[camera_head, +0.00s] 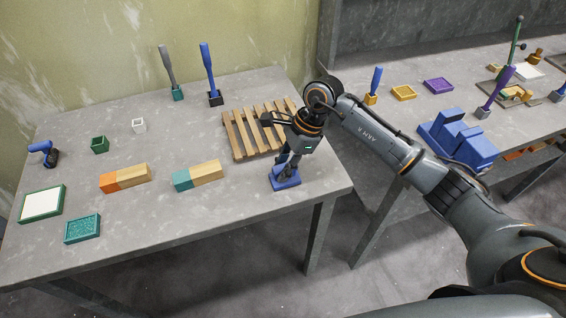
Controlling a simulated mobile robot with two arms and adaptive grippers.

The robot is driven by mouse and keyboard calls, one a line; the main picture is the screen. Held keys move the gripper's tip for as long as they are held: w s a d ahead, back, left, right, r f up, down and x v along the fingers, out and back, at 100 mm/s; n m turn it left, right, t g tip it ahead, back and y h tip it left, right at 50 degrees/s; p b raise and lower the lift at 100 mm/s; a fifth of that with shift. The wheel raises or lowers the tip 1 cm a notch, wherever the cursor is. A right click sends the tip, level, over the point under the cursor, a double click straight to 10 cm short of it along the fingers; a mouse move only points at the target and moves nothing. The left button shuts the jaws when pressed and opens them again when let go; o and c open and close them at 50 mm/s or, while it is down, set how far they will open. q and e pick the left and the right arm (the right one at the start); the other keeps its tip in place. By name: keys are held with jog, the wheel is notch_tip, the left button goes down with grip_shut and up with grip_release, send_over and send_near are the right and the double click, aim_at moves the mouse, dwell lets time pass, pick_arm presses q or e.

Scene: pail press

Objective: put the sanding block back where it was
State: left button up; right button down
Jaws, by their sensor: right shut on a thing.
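My right gripper (287,168) comes in from the right and points down over the front right part of the near table. It is shut on a low blue block (285,183), apparently the sanding block. The fingers cover the upper middle of the block, and its blue edges show around them. The block is at or just above the tabletop; I cannot tell if it touches. My left gripper is not in view.
A slatted wooden pallet (257,130) lies just behind my gripper. A teal-and-wood block (205,174) and an orange-and-wood block (127,178) lie to the left. Bare grey tabletop (215,225) is in front. A second table (400,118) stands right, across a gap.

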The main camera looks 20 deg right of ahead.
jog(key=shift+f, duration=0.1)
jog(key=c, duration=1.2)
grip_release()
jog(key=shift+o, duration=0.2)
jog(key=shift+r, duration=0.3)
jog(key=b+v, duration=0.3)
jog(key=v, duration=0.8)
jog(key=shift+d+r, duration=0.2)
jog(key=shift+r, duration=0.15)
jog(key=shift+s+f, duration=0.1)
